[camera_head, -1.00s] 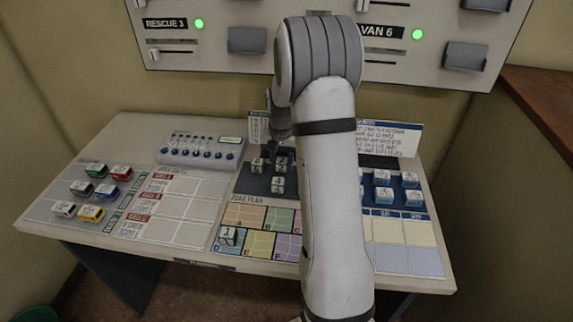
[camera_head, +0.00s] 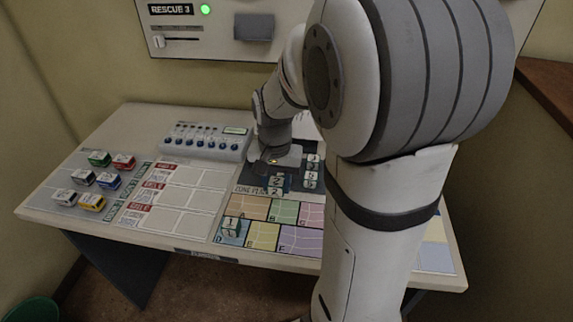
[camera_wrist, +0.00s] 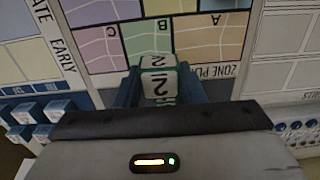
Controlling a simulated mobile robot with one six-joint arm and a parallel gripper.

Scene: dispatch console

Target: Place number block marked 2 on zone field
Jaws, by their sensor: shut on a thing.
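The number block marked 2 (camera_wrist: 158,80) is a white cube with green edges, between the two blue fingers of my gripper (camera_wrist: 158,92) in the wrist view. My gripper is shut on it. In the head view the block (camera_head: 276,184) shows below my gripper (camera_head: 275,176), near the top edge of the zone plan. The zone plan (camera_head: 262,236) has coloured fields with letters; A, B and C show upside down in the wrist view. A block marked 1 (camera_head: 231,225) stands on field D. Whether the held block touches the surface I cannot tell.
More number blocks (camera_head: 311,170) stand on the dark tray to the right of my gripper. Toy vehicles (camera_head: 92,180) stand at the left. A switch box (camera_head: 205,140) is behind. My arm hides the desk's right side. Fields B and E look empty.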

